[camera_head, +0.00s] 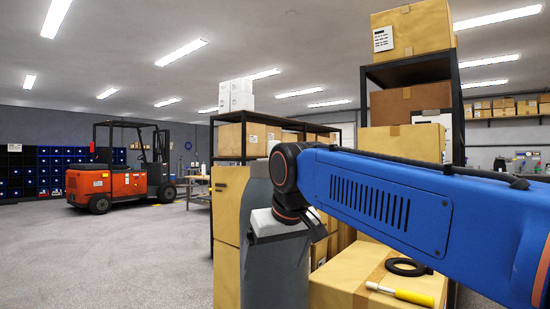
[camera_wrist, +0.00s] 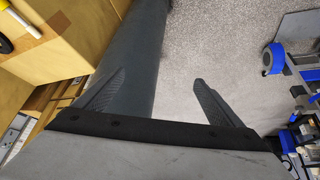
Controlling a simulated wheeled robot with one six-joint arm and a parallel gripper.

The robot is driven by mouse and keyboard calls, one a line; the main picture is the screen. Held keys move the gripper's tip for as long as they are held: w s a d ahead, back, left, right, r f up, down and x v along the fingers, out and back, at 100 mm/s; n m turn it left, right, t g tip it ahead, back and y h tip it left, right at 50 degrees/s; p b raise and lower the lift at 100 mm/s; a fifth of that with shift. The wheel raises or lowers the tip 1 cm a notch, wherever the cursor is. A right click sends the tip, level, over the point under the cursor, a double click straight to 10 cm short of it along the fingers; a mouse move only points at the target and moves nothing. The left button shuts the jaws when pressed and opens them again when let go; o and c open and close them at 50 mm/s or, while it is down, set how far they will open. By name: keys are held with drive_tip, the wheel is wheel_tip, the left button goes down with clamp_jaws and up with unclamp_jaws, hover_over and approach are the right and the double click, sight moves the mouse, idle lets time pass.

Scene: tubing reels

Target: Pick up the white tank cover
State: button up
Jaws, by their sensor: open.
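I cannot make out a white tank cover for certain in either view. A tall grey cylinder (camera_head: 258,205), perhaps a tank, stands behind my wrist in the head view. Its grey side also shows in the wrist view (camera_wrist: 135,50), running past my left finger. My gripper (camera_wrist: 158,76) is open, with its two dark fingers spread and nothing held between them. In the head view my wrist hangs down in front of the cylinder, and the fingers cannot be told apart there. I cannot tell whether a finger touches the cylinder.
A cardboard box (camera_head: 340,272) at the front bears a black ring (camera_head: 408,267) and a yellow-handled tool (camera_head: 413,297). Shelves with boxes (camera_head: 409,102) stand behind my arm. An orange forklift (camera_head: 92,184) is parked at the left. The floor (camera_head: 110,250) at the front left is clear.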

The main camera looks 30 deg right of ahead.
drive_tip(key=w+d+r, duration=0.1)
drive_tip(key=w+r, duration=0.2)
drive_tip(key=r, duration=0.4)
drive_tip(key=w+d+r+m+t+h, duration=0.1)
drive_tip(key=w+d+r, duration=0.1)
drive_tip(key=w+r, duration=0.35)
drive_tip(key=w+d+r, duration=0.1)
drive_tip(key=r, duration=0.8)
drive_tip(key=m+t+h, duration=0.1)
drive_tip(key=m+h, duration=0.1)
drive_tip(key=m, duration=0.1)
approach(274, 151)
wheel_tip(274, 151, up, 5)
drive_tip(key=x, duration=1.6)
drive_tip(key=shift+w+d+f, duration=0.1)
drive_tip(key=shift+d+f, duration=0.05)
drive_tip(key=shift+f, duration=0.15)
drive_tip(key=c, duration=0.7)
